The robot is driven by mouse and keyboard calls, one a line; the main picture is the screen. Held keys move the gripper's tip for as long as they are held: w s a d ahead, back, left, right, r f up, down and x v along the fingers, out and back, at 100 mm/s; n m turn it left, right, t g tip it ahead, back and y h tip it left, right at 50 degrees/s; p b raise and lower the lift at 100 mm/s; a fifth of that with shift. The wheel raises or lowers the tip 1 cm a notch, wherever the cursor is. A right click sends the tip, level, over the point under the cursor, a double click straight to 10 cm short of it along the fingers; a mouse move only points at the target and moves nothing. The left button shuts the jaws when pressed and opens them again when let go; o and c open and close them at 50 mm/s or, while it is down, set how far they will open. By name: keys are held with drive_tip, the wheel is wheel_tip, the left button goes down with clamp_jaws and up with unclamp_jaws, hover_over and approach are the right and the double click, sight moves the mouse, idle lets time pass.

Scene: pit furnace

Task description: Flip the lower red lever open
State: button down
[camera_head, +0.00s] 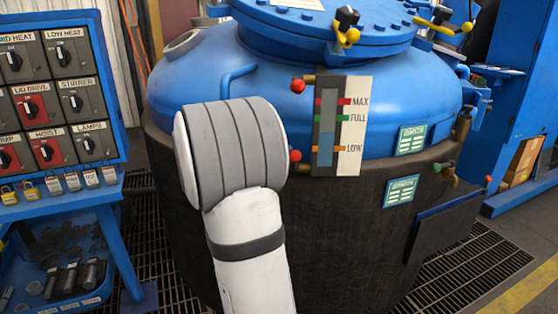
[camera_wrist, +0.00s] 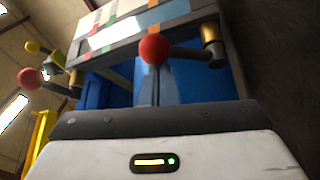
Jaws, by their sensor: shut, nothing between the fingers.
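The lower red lever shows as a red ball knob (camera_head: 295,155) at the lower left of the level gauge (camera_head: 328,125) in the head view, right beside my arm. In the wrist view its red ball (camera_wrist: 155,48) is large and near, on a dark rod running right to a brass fitting (camera_wrist: 210,42). My gripper (camera_wrist: 156,72) shows as grey shut fingers just below the ball in the picture, with nothing held. I cannot tell whether they touch the ball. In the head view my arm hides the gripper.
The upper red lever's ball (camera_head: 298,86) sits at the gauge's upper left. The blue furnace lid (camera_head: 325,28) carries yellow-knobbed clamps. A switch panel (camera_head: 55,90) stands left. Grating (camera_head: 470,265) covers floor around the dark furnace body (camera_head: 350,240).

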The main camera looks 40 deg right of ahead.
drive_tip(key=shift+s+a+f+b, duration=0.4)
drive_tip(key=shift+f+b, duration=0.25)
drive_tip(key=shift+b, duration=0.55)
drive_tip(key=shift+s+a+f+b, duration=0.3)
drive_tip(key=shift+f+b, duration=0.4)
drive_tip(key=shift+b, duration=0.5)
drive_tip(key=shift+s+a+f+b, duration=0.3)
drive_tip(key=shift+s+f+b, duration=0.25)
drive_tip(key=shift+b, duration=0.65)
drive_tip(key=shift+w+f, duration=0.1)
drive_tip(key=shift+f, duration=0.15)
drive_tip(key=shift+f+b, duration=0.1)
drive_tip(key=shift+b, duration=0.2)
